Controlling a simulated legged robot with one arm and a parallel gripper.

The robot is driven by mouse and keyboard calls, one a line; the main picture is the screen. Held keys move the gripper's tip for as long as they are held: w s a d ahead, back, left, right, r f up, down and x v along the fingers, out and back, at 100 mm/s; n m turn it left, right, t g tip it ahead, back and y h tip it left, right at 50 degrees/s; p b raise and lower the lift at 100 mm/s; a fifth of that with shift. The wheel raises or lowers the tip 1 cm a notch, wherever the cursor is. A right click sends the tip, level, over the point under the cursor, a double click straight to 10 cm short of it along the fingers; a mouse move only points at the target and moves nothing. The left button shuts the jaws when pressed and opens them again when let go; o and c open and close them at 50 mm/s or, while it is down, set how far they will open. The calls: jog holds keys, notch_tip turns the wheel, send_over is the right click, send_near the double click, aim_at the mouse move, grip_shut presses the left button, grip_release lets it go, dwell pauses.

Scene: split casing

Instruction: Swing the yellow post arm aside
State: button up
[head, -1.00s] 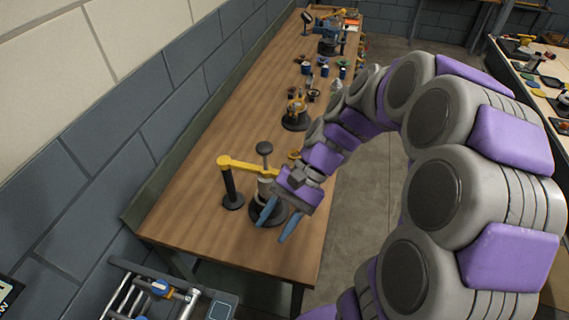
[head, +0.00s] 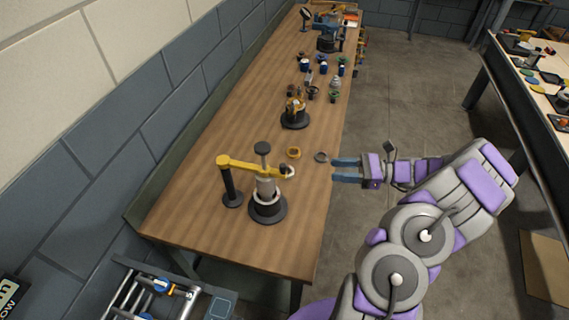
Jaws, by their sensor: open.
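The yellow post arm (head: 244,165) sits on top of a black post (head: 229,187) near the front of the wooden bench. It reaches right from the post, across the grey casing (head: 266,190), which stands upright on a round black base (head: 268,209). A pale ring shows at the arm's right end. My gripper (head: 333,170) has two blue fingers, apart and empty. It points left at the bench's right edge, to the right of the post arm and clear of it.
A second black-based assembly (head: 295,115) stands farther back, with several small parts beyond. A wheeled cart (head: 165,290) stands at the lower left.

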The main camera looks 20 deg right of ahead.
aim_at(284, 164)
jog(key=shift+m+t, duration=0.3)
jog(key=x, duration=0.5)
jog(key=b+x, duration=0.1)
jog(key=x, duration=0.5)
jog(key=b+x, duration=0.1)
jog(key=x, duration=0.4)
jog(key=shift+w+a+f, duration=0.2)
jog(key=shift+w+f, duration=0.05)
jog(key=shift+f, duration=0.1)
grip_shut()
